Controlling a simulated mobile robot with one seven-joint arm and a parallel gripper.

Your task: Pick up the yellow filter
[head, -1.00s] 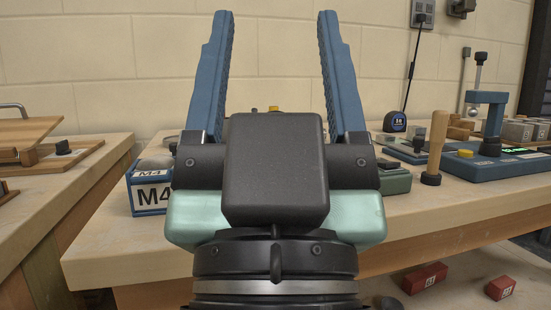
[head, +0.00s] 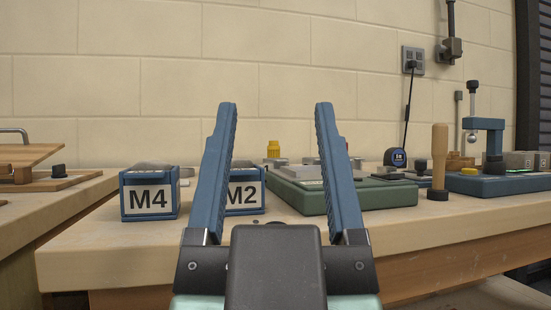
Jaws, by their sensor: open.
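A small yellow piece (head: 273,149), likely the yellow filter, stands upright towards the back of the bench, near the wall. It shows between my fingers, behind the green case, and its base is partly hidden. My gripper (head: 275,106) is open and empty, its two blue fingers pointing up in the picture in front of the bench. The yellow piece is farther off than the fingers and not touched by them.
Tubs marked M4 (head: 149,192) and M2 (head: 244,193) stand at the left; a finger partly covers M2. A flat green case (head: 385,197) lies behind the right finger. A wooden-handled tool (head: 439,157) and a blue stand (head: 500,185) are farther right. The front bench top (head: 110,240) is clear.

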